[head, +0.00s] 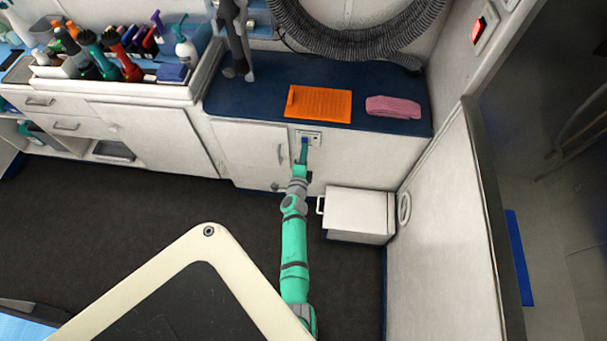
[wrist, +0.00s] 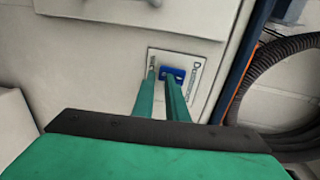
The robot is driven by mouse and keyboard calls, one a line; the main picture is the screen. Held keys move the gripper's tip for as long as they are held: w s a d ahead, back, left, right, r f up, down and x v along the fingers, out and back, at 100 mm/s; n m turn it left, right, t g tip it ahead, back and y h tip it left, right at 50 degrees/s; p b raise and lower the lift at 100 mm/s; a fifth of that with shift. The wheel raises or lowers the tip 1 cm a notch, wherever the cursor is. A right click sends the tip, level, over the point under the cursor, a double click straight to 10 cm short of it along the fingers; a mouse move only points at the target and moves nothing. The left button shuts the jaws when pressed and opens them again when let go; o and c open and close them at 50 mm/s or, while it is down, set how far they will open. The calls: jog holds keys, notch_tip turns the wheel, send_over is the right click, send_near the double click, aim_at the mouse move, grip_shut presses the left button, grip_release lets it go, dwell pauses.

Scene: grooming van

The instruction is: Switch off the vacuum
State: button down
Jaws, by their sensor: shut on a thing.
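A small pale panel (head: 314,136) is on the front of the cabinet below the blue counter, and it shows in the wrist view (wrist: 196,80). A blue switch piece (wrist: 175,72) sits on this panel. My gripper (head: 304,152) reaches the panel, with its two green fingers (wrist: 162,80) shut on the blue switch piece. The fingertips partly cover the piece, so its exact position is hard to tell. A grey ribbed vacuum hose (head: 345,42) is looped on the wall above the counter. It also shows at the right of the wrist view (wrist: 245,92).
An orange mat (head: 320,104) and a folded pink towel (head: 393,107) lie on the counter (head: 245,97). A white box with a handle (head: 356,212) stands right of my arm. A lit red switch (head: 478,29) is on the right wall. Dark floor (head: 130,215) is clear on the left.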

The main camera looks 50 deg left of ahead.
jog(key=s+d+f, duration=0.2)
jog(key=s+d, duration=0.7)
jog(key=s, duration=0.1)
jog(key=shift+s+f, duration=0.15)
jog(key=shift+s, duration=0.05)
dwell(0.3)
